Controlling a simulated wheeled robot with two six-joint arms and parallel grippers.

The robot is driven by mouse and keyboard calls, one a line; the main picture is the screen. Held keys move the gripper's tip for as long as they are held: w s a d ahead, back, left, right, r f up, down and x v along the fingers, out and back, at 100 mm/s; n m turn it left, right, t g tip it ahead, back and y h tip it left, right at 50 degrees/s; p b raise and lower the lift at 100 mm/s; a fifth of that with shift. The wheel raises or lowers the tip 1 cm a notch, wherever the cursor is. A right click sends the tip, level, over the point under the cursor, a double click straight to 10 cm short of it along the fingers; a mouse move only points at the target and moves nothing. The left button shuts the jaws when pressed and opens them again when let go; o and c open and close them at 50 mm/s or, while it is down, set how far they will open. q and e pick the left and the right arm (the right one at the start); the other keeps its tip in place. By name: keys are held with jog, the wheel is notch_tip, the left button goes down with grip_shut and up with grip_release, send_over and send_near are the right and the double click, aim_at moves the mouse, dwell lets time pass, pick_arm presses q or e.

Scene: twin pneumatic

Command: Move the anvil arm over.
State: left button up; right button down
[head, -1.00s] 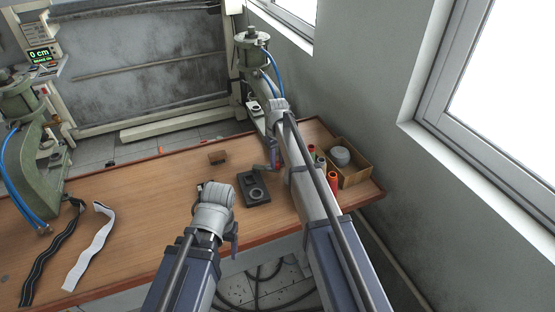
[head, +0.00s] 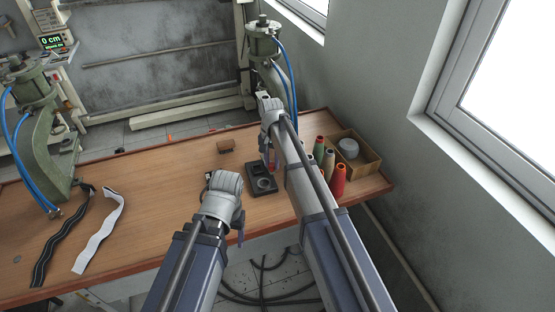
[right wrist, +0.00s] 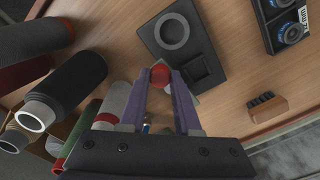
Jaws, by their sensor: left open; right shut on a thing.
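My right gripper (head: 269,160) points down at the right of the table. In the right wrist view its purple fingers (right wrist: 160,78) are shut on a small round red knob (right wrist: 160,75). The knob shows in the head view (head: 272,167), just beside a dark fixture plate with a ring and a square recess (head: 262,188). The anvil arm cannot be clearly made out; whatever the knob is attached to is mostly hidden by my gripper. The right green press (head: 263,42) stands behind my right arm. My left gripper (head: 239,222) is open and empty over the table's front edge.
Several thread spools (head: 338,180) and a cardboard box (head: 366,160) stand close right of my right arm. A brown block (head: 226,146) lies behind the fixture. The left press (head: 42,130) and black and white straps (head: 100,232) are at left. The table's middle left is clear.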

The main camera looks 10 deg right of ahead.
jog(key=a+m, duration=0.2)
jog(key=shift+s+a+m, duration=0.1)
jog(key=shift+m, duration=0.3)
jog(key=a+m, duration=0.2)
jog(key=shift+m, duration=0.4)
jog(key=shift+w+a+m, duration=0.4)
jog(key=shift+a+m, duration=0.3)
jog(key=shift+m, duration=0.4)
jog(key=shift+w+a+m, duration=0.4)
jog(key=shift+a+m, duration=0.25)
jog(key=shift+m, duration=0.45)
jog(key=c, duration=0.6)
grip_release()
notch_tip(320, 180, up, 8)
jog(key=p, duration=0.7)
jog(key=shift+p, duration=0.4)
